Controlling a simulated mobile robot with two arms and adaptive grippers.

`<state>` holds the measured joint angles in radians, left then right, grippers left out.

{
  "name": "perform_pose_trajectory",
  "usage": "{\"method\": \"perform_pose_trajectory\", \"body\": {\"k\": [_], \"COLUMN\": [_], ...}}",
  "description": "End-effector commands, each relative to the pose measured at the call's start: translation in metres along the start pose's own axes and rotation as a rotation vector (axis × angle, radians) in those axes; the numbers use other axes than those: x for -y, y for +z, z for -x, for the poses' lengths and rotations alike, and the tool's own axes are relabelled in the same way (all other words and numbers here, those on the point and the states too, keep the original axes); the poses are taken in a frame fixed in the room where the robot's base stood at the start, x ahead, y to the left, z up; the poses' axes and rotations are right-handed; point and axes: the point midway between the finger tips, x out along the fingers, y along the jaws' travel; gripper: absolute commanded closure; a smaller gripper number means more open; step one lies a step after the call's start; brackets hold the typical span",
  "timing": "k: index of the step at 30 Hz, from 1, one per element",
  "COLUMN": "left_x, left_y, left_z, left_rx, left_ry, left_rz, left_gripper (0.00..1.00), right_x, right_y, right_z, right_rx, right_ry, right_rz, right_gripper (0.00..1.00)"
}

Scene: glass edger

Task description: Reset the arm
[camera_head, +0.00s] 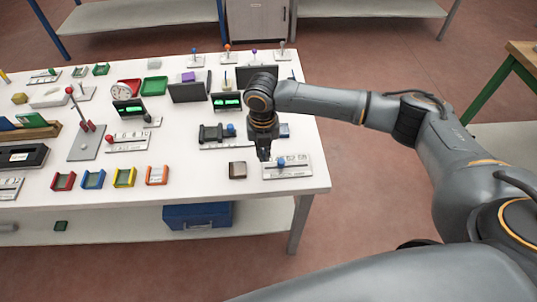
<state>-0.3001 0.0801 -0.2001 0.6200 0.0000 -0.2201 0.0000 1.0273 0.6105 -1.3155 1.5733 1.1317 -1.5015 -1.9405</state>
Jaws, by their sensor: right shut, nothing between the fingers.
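My right arm reaches in from the right over the white table. My right gripper (264,153) points down near the table's right end and is shut, with nothing seen in it. Its tip is just left of and behind a white plate with a blue knob (287,170). A small brown block (237,170) lies to the left of the plate. I cannot tell the exact height of the gripper above the table. My left gripper is not in the picture.
The white table (210,204) holds several small fixtures. A red-knobbed lever (84,140) stands at left. A blue box (198,216) sits on the lower shelf.

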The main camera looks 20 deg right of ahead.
Motion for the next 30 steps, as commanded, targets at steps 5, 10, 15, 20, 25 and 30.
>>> {"method": "perform_pose_trajectory", "body": {"k": [5,10,15,20,25,30], "left_x": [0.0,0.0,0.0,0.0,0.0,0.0], "left_y": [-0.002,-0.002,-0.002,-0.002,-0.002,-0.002], "left_z": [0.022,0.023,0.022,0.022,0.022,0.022], "left_rx": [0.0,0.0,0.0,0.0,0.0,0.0], "left_ry": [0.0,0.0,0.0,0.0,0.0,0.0], "left_rz": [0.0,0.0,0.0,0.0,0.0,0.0], "left_gripper": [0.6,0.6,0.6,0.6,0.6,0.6], "right_x": [0.0,0.0,0.0,0.0,-0.005,-0.039], "right_y": [0.0,0.0,0.0,0.0,-0.007,-0.053], "right_z": [0.021,0.021,0.021,0.021,0.018,-0.001], "right_rx": [-0.001,-0.001,0.0,0.0,-0.004,-0.028], "right_ry": [0.0,0.0,0.0,0.0,0.01,0.088], "right_rz": [0.0,0.0,0.0,0.0,-0.01,-0.134], "right_gripper": [1.0,1.0,1.0,1.0,1.0,1.0]}}
